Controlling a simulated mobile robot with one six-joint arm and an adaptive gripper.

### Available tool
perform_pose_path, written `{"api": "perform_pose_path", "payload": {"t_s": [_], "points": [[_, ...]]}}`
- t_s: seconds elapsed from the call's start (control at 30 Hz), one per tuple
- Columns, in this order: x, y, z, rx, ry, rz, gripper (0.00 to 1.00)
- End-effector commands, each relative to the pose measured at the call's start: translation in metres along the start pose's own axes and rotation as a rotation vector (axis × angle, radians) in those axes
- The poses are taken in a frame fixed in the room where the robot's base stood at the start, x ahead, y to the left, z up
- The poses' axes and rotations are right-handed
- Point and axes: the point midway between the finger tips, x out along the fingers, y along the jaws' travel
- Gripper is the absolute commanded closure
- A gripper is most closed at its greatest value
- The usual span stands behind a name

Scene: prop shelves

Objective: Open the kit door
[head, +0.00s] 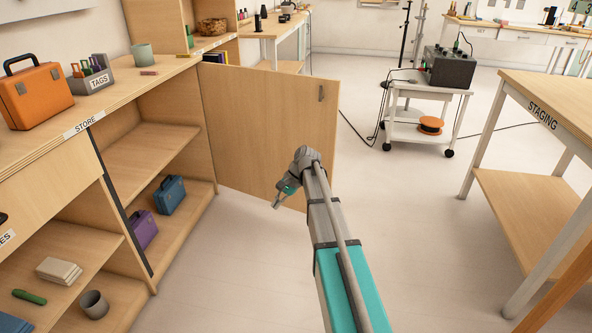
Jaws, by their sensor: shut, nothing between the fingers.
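The kit door (262,125) is a light wooden panel standing swung out from the store shelf unit (150,160), roughly square to its front. Its small dark handle (321,93) is near the upper free edge. Behind the opening, the shelf interior shows, with a blue case (170,194) and a purple case (142,229) on the bottom board. My gripper (277,204) is shut and empty, in front of the door's lower edge in the picture. I cannot tell whether it touches the door. My arm covers the door's lower right corner.
An orange toolbox (36,95) and a grey tags box (91,81) stand on the store top. A staging table (545,100) is at the right. A white cart (408,112) with a dark device stands behind. Floor between is clear; cables lie near the cart.

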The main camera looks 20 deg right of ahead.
Motion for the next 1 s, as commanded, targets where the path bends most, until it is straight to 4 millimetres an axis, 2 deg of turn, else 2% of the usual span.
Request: {"api": "perform_pose_path", "payload": {"t_s": [0.03,0.1,0.3,0.4,0.6,1.0], "points": [[0.011,0.013,0.036,-0.07,0.032,0.05,1.0],[0.024,0.027,0.064,-0.175,0.08,0.125,1.0],[0.045,0.071,0.135,-0.473,0.191,0.344,1.0],[0.048,0.09,0.159,-0.599,0.227,0.439,1.0],[0.048,0.111,0.185,-0.754,0.263,0.561,1.0],[0.048,0.115,0.187,-0.789,0.271,0.589,1.0]]}}
